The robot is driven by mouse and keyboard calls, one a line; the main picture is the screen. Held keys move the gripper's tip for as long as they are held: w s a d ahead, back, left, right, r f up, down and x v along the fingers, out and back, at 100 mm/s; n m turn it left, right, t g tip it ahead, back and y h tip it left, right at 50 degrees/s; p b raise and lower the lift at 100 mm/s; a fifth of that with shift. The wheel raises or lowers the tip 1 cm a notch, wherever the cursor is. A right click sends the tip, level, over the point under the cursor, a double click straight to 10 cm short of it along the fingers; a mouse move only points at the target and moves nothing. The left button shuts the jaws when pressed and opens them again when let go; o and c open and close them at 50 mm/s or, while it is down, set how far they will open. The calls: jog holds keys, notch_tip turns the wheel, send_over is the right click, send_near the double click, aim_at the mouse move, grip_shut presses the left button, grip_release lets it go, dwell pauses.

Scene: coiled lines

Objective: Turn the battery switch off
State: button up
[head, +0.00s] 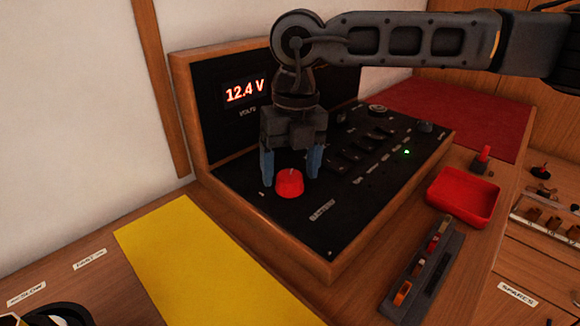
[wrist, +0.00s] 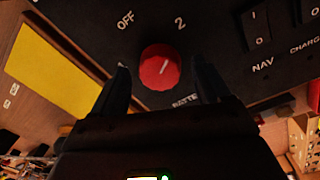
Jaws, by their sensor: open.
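The battery switch is a round red knob (head: 289,183) on the black panel (head: 335,225). In the wrist view the knob (wrist: 160,67) has a pale pointer line aimed to its upper right, toward the "2" mark; "OFF" is printed at its upper left. My gripper (head: 291,170) points down over the panel with its fingers apart. In the wrist view my gripper (wrist: 161,82) has one finger on each side of the knob, with gaps showing. I cannot tell how far the fingertips are above the panel.
A lit voltage display (head: 245,92) reads 12.4 V on the upright panel behind. Rocker switches (head: 350,150) and a green light (head: 407,152) lie right of the knob. A yellow mat (head: 205,265), red tray (head: 463,198) and fuse holder (head: 425,270) surround the raised wooden-edged console.

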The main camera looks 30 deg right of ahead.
jog(key=shift+f, duration=0.25)
jog(key=c, duration=1)
